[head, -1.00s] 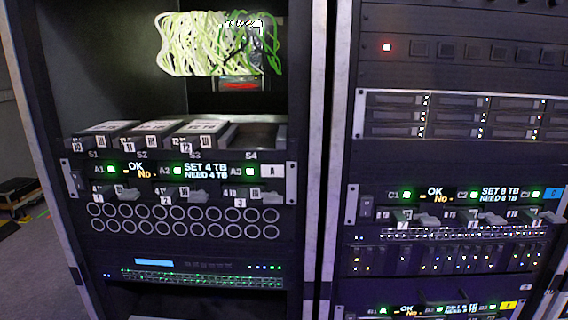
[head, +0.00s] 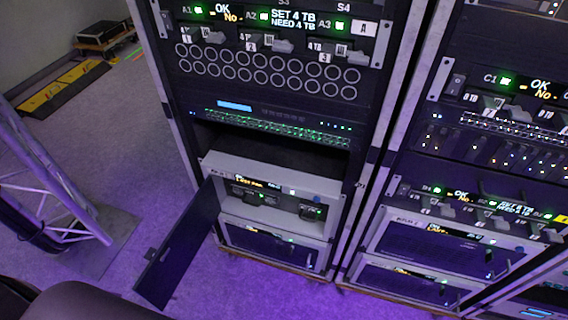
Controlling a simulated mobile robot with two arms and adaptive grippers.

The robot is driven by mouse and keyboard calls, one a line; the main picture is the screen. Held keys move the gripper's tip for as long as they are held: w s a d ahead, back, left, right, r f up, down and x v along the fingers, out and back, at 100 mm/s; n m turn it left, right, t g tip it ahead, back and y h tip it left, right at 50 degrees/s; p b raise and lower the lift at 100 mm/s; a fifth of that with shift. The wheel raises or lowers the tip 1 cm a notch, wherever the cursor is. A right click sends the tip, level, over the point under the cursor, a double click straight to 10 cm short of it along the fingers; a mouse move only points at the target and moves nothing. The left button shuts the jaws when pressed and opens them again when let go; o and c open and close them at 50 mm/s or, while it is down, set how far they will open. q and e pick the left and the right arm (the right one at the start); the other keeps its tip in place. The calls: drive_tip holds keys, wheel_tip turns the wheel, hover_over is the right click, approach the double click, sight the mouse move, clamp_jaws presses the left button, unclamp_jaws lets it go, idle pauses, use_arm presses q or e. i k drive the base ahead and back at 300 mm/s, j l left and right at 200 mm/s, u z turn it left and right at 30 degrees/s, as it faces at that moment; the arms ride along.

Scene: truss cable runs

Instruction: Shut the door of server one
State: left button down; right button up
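Low in the left rack sits a pale-framed server (head: 270,185) with its front uncovered, showing a small lit display and several bay handles. Its dark door (head: 180,250) stands wide open, swung out to the left on the server's left side and reaching past the rack's left edge. The label is too small to read, so I cannot confirm that this is server one. Directly below it, another server (head: 270,247) has a dark front that looks shut. Neither of my grippers is in view.
The right rack holds two similar servers with closed-looking fronts, an upper one (head: 440,245) and a lower one (head: 405,283). A metal truss (head: 55,195) stands on the floor at left. Open floor (head: 130,170) lies between truss and rack. A yellow-black ramp (head: 62,90) is farther back.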

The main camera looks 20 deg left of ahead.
sight(159, 279)
drive_tip(key=j+z, duration=0.15)
drive_tip(key=j, duration=0.3)
drive_tip(key=j+z, duration=0.1)
drive_tip(key=j, duration=0.3)
drive_tip(key=k+j+z, duration=0.15)
drive_tip(key=j, duration=0.3)
drive_tip(key=j+z, duration=0.15)
drive_tip(key=j, duration=0.25)
drive_tip(key=k+j+z, duration=0.1)
drive_tip(key=j, duration=0.3)
drive_tip(key=k+j+z, duration=0.15)
drive_tip(key=j, duration=0.25)
drive_tip(key=k+j+z, duration=0.15)
drive_tip(key=j, duration=0.25)
drive_tip(key=k+j+z, duration=0.1)
drive_tip(key=j, duration=0.3)
